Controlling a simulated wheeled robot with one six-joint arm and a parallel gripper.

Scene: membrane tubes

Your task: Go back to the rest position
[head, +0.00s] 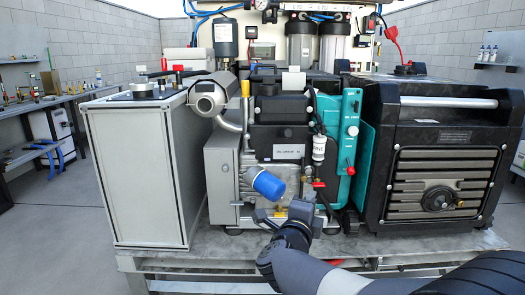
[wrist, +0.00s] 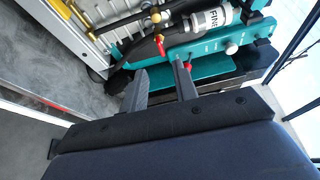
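My gripper (head: 282,212) is low in front of the engine unit (head: 282,135), just below a blue cylinder (head: 268,185). In the wrist view my gripper (wrist: 161,72) has two dark fingers with a clear gap between them. Nothing is held in the gap. A red lever (wrist: 160,45) on a brass fitting lies just beyond the fingertips there. A teal panel (wrist: 210,45) and a white labelled cylinder (wrist: 211,18) are behind it. My arm reaches in from the lower right of the head view.
A black generator-like box (head: 445,150) stands right of the engine. A grey cabinet (head: 138,170) stands left. All rest on a metal platform (head: 215,258). Two filter housings (head: 318,42) hang at the back.

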